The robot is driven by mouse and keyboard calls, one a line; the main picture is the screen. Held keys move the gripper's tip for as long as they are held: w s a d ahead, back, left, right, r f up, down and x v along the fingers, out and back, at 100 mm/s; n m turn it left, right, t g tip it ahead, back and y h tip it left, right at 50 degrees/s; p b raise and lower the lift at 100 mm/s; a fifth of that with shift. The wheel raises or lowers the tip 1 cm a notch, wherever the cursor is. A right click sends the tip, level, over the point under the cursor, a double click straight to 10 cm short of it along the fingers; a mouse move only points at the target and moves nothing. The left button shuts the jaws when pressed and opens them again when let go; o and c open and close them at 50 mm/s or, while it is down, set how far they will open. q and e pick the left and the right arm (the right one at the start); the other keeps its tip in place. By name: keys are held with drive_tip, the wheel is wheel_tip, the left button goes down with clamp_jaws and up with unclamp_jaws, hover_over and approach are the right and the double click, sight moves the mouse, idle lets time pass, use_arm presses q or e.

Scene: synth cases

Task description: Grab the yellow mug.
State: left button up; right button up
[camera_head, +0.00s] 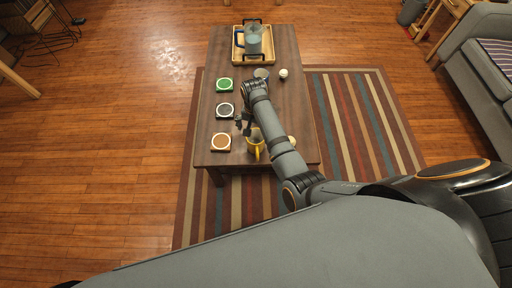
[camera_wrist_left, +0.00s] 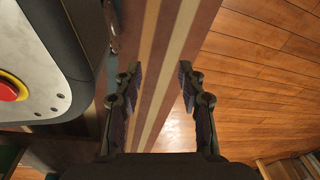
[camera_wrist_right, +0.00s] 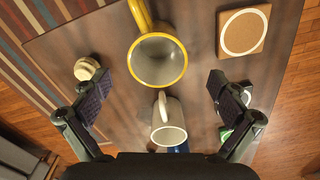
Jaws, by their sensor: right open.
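The yellow mug (camera_head: 257,148) stands on the near part of the brown table, beside my right gripper. In the right wrist view the yellow mug (camera_wrist_right: 158,58) has a yellow rim and handle and a grey inside, with the handle toward the top edge. My right gripper (camera_wrist_right: 160,81) is open and empty, its fingers apart on either side of the mug in that view. A pale grey mug (camera_wrist_right: 169,125) shows lower between the fingers. In the head view my right gripper (camera_head: 243,124) hangs over the table. My left gripper (camera_wrist_left: 160,75) is open and empty over the striped rug.
A brown coaster (camera_head: 221,141), a dark coaster (camera_head: 225,110) and a green coaster (camera_head: 224,85) line the table's left side. A small beige round thing (camera_wrist_right: 87,68) is near the mug. A tray (camera_head: 238,54) holds a blue-grey pitcher (camera_head: 253,42) at the far end.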

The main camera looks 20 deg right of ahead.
sight(255, 137)
wheel_tip(255, 137, down, 5)
drive_tip(key=shift+r+b, duration=0.2)
drive_tip(key=shift+b, duration=0.5)
drive_tip(key=shift+f, duration=0.3)
drive_tip(key=f, duration=0.1)
drive_tip(key=f+b, duration=0.1)
drive_tip(key=f, duration=0.1)
drive_tip(key=f+b, duration=0.1)
drive_tip(key=shift+s+f, duration=0.3)
drive_tip(key=shift+f, duration=0.35)
use_arm(q)
drive_tip(key=w, duration=0.6)
drive_tip(key=shift+d+r, duration=0.2)
drive_tip(key=shift+r, duration=0.25)
use_arm(e)
drive_tip(key=shift+r, duration=0.1)
drive_tip(key=shift+c, duration=0.3)
drive_tip(key=c, duration=1.4)
drive_tip(key=shift+r, duration=0.1)
